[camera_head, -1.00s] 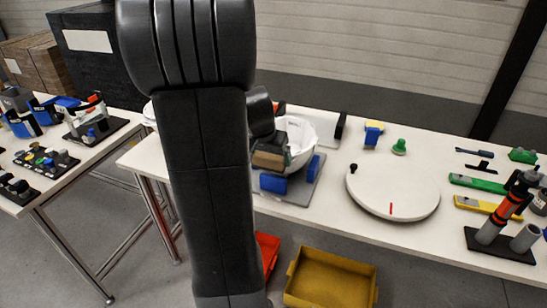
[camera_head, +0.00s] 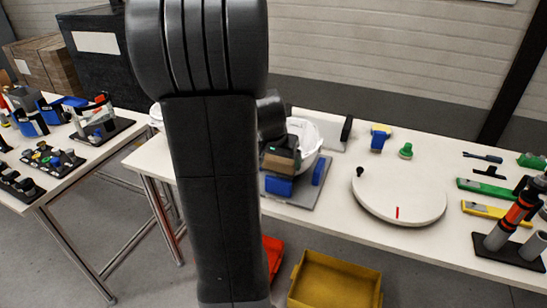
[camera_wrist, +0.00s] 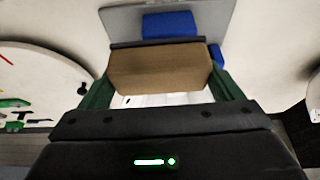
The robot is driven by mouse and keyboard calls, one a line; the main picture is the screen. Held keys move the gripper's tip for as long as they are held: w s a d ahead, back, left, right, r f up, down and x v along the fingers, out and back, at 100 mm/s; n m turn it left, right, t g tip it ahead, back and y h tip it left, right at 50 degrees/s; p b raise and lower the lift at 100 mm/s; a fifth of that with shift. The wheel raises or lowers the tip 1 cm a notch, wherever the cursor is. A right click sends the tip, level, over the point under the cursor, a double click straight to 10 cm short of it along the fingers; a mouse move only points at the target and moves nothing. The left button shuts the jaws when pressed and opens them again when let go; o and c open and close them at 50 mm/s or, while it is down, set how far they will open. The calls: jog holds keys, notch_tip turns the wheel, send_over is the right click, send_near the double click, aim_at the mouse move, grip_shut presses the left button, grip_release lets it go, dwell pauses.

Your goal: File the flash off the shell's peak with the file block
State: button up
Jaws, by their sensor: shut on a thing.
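My gripper (camera_wrist: 161,88) is shut on the file block (camera_wrist: 160,68), a brown block with a dark face, held between its green fingers in the wrist view. In the head view, my gripper (camera_head: 284,147) holds the file block (camera_head: 278,163) at the near side of the white helmet shell (camera_head: 307,138). The shell sits in a fixture with blue blocks (camera_head: 278,186) on a grey plate (camera_head: 302,196). My arm and gripper hide part of the shell. The peak, its flash and any contact with the block cannot be made out.
A white turntable (camera_head: 400,190) with a red mark lies right of the fixture. Green (camera_head: 485,186) and yellow (camera_head: 485,209) tools and a dark stand (camera_head: 510,250) are at the right. Red (camera_head: 271,255) and yellow (camera_head: 335,280) bins are below the table's front edge.

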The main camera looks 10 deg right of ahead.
jog(key=shift+s+d, duration=0.1)
jog(key=shift+d, duration=0.05)
jog(key=shift+w+a+f+b, duration=0.1)
jog(key=shift+w+a+b, duration=0.1)
jog(key=shift+w+a, duration=0.25)
jog(key=shift+w+a+r+b, duration=0.1)
jog(key=shift+w+a+b, duration=0.15)
jog(key=shift+a, duration=0.45)
jog(key=shift+w+a+f+b, duration=0.1)
jog(key=shift+w+a+b, duration=0.05)
jog(key=shift+w+a, duration=0.35)
jog(key=shift+s, duration=0.15)
jog(key=shift+s+d, duration=0.5)
jog(key=shift+d, duration=0.35)
notch_tip(320, 180, up, 8)
jog(key=p, duration=0.5)
jog(key=shift+p, duration=0.4)
jog(key=shift+f, duration=0.15)
